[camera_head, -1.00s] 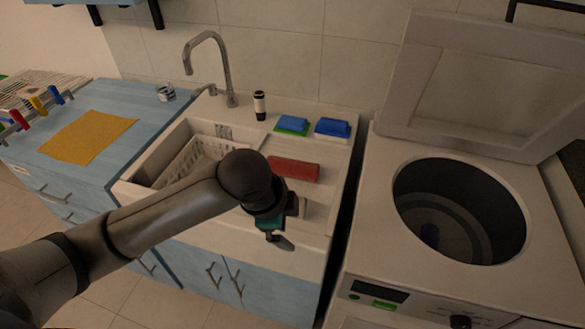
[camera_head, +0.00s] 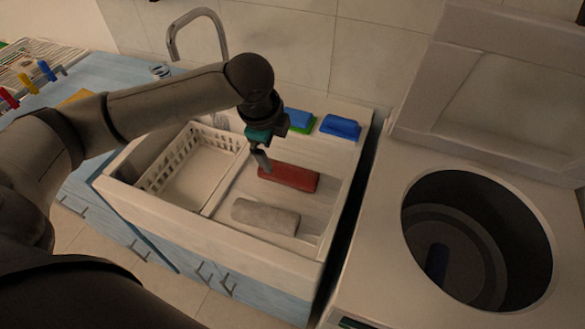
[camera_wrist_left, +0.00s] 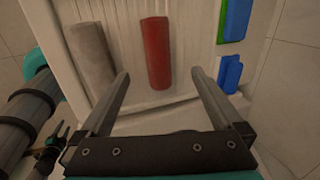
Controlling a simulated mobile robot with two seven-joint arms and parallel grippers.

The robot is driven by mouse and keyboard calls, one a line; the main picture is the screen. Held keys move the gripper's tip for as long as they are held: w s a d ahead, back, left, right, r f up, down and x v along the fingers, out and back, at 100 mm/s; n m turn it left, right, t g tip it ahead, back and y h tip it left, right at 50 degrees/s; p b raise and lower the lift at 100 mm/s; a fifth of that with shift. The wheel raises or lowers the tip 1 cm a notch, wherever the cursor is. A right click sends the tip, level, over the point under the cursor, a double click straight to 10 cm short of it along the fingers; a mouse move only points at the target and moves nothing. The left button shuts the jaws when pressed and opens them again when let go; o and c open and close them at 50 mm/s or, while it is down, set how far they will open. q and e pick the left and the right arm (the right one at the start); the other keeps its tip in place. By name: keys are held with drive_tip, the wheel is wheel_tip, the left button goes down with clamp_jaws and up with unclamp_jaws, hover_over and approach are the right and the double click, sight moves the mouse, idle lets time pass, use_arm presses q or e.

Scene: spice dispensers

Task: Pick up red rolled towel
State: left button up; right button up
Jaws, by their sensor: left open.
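The red rolled towel (camera_head: 289,177) lies on the ribbed drainboard of the sink, to the right of the basin. In the left wrist view, the red rolled towel (camera_wrist_left: 157,52) lies lengthwise ahead of the fingers and between their lines. My left gripper (camera_head: 262,160) is close to the left end of the towel in the head view. In the left wrist view, my left gripper (camera_wrist_left: 160,88) has its two fingers wide apart with nothing between them. A grey rolled towel (camera_head: 265,217) lies nearer the front edge of the drainboard.
A white basket (camera_head: 188,150) sits in the basin to the left. A blue and green sponge (camera_head: 299,121) and another blue sponge (camera_head: 340,127) lie behind the towel. An open top-loading washer (camera_head: 384,220) stands to the right, with a dark blue item inside. The faucet (camera_head: 197,13) rises behind the basin.

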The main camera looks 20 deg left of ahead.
sight(282, 169)
use_arm(q)
drive_tip(key=x, duration=0.4)
drive_tip(key=b+x, duration=0.1)
drive_tip(key=x, duration=0.3)
drive_tip(key=b+x, duration=0.1)
drive_tip(key=x, duration=0.4)
drive_tip(key=shift+s+d+f, duration=0.1)
drive_tip(key=shift+s+f, duration=0.05)
drive_tip(key=shift+s, duration=0.15)
drive_tip(key=shift+c, duration=0.4)
drive_tip(key=c, duration=1.5)
